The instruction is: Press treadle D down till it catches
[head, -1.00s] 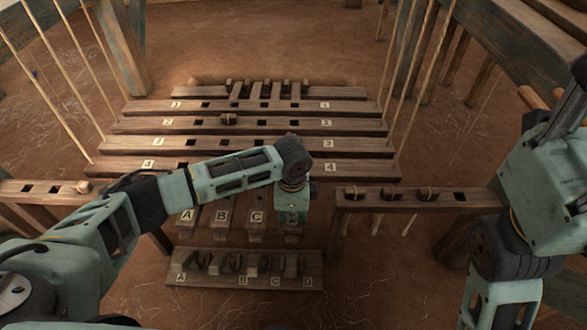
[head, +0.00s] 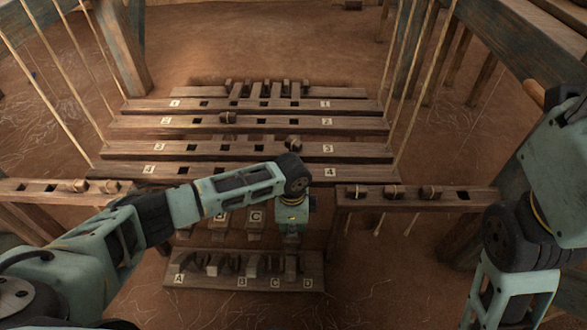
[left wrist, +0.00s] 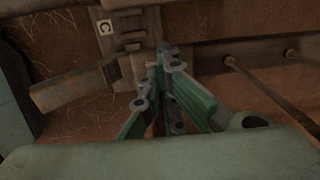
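My left gripper (head: 291,232) points down over the place of treadle D, right of treadle C (head: 256,231). Its fingers look shut and close together in the left wrist view (left wrist: 165,58), with nothing clearly held. They hide most of treadle D, including its label; whether they touch it or how low it sits I cannot tell. The label C (left wrist: 104,28) shows in the left wrist view, left of the fingers. In front is the catch rack (head: 200,281), lettered A to D, with wooden catches. My right arm is at the right; its gripper is out of view.
Four numbered slats (head: 255,124) with square holes and some pegs lie behind the treadles. A right rail (head: 386,205) and a left rail (head: 20,197) hold pegs. Cords (head: 408,95) hang on both sides. Loom posts (head: 122,45) stand beyond. Bare floor lies in front of the rack.

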